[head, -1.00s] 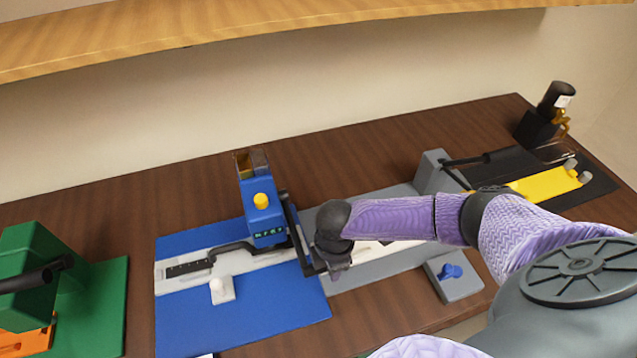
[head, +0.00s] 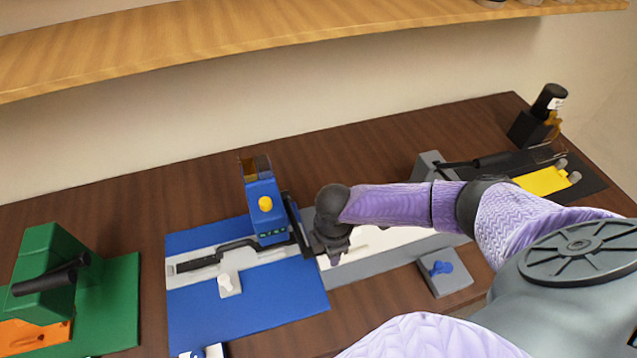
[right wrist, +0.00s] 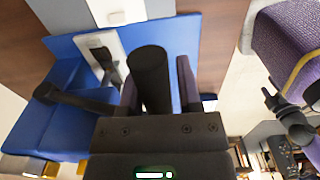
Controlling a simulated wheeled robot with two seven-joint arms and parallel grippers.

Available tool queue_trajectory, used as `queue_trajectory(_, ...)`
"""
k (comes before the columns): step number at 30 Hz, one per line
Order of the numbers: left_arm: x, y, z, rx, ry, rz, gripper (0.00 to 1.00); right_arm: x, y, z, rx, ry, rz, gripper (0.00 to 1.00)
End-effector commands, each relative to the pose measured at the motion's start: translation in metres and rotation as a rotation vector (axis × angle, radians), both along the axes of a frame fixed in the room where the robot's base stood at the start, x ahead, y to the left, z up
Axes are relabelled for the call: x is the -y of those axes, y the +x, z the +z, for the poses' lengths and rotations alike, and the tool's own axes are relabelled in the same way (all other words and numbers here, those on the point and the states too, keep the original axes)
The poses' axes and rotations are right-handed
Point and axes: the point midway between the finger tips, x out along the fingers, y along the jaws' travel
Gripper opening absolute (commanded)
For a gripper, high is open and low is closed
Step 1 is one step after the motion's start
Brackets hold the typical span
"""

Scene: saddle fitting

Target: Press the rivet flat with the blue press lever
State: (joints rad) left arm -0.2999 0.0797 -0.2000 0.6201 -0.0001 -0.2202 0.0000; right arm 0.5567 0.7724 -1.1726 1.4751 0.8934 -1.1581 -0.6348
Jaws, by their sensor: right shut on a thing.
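The blue press (head: 264,208) stands on a blue base board (head: 260,305) left of my right gripper in the head view. Its dark lever (head: 297,222) runs down along the press's right side. My right gripper (right wrist: 157,75) is shut on the black lever handle (right wrist: 149,80), which shows between its two fingers in the right wrist view. In the head view my right wrist hides the grip. A dark strap piece (head: 200,263) lies on the pale strip of the board and leads under the press. The rivet cannot be made out. My left gripper is not in view.
A small white block with a knob (head: 229,284) sits in front of the strap. A green press (head: 45,275) stands at the left. A grey block with a blue knob (head: 443,273) is at the right. A wooden shelf (head: 250,40) overhangs the back.

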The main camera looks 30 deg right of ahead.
Motion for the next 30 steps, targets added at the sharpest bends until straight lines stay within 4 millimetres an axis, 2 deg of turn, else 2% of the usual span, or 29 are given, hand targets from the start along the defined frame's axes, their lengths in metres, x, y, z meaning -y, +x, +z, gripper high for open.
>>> queue_trajectory(4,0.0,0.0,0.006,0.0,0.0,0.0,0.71,0.0,-0.002,0.005,-0.012,-0.001,0.001,0.13)
queue_trajectory(10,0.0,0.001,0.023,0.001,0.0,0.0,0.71,0.001,0.002,0.024,-0.011,-0.002,0.0,0.13)
queue_trajectory(18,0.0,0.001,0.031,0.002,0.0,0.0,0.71,0.001,0.007,0.034,-0.008,0.0,0.001,0.06)
queue_trajectory(30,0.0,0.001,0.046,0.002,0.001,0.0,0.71,0.001,0.02,0.057,-0.006,0.002,0.001,0.06)
